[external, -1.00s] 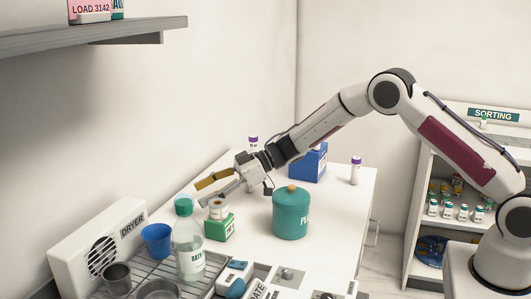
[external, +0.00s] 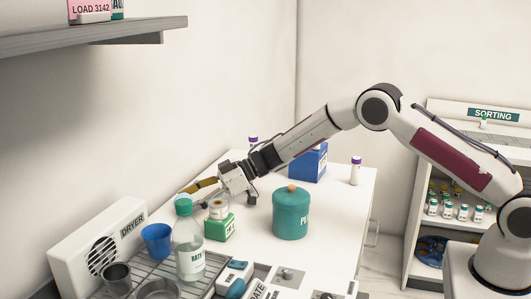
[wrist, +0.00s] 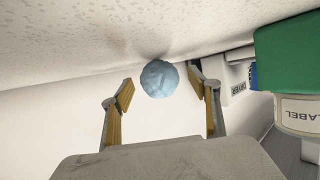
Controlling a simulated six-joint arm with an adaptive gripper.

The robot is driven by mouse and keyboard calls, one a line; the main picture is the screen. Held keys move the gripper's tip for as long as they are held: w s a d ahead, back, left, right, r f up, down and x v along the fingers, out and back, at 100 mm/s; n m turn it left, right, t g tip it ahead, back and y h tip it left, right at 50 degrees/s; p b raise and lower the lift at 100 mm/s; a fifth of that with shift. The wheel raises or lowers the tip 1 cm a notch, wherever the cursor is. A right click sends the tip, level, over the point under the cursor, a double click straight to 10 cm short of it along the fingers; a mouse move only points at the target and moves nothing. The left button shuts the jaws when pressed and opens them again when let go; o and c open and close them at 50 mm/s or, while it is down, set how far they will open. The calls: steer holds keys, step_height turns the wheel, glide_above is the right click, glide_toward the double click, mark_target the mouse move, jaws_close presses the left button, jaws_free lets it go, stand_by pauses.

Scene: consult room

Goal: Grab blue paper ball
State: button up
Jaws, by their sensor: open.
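The blue paper ball (wrist: 160,79) is pale blue and crumpled. My gripper (external: 189,198) is open and empty, low over the left side of the white table, behind the green-capped bottle. Its two yellow-padded fingers also show in the wrist view (wrist: 161,84).
The green-capped bottle (external: 188,240) and a green box (external: 219,228) stand close to my gripper. A blue cup (external: 157,240), the dryer (external: 95,250) and a wire rack are at front left. A teal canister (external: 290,215) and a blue box (external: 308,163) stand to the right.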

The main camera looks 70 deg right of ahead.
mark_target(189, 195)
stand_by(0.3)
steer(key=c, duration=0.8)
steer(key=shift+r, duration=0.1)
steer(key=shift+r, duration=4.9)
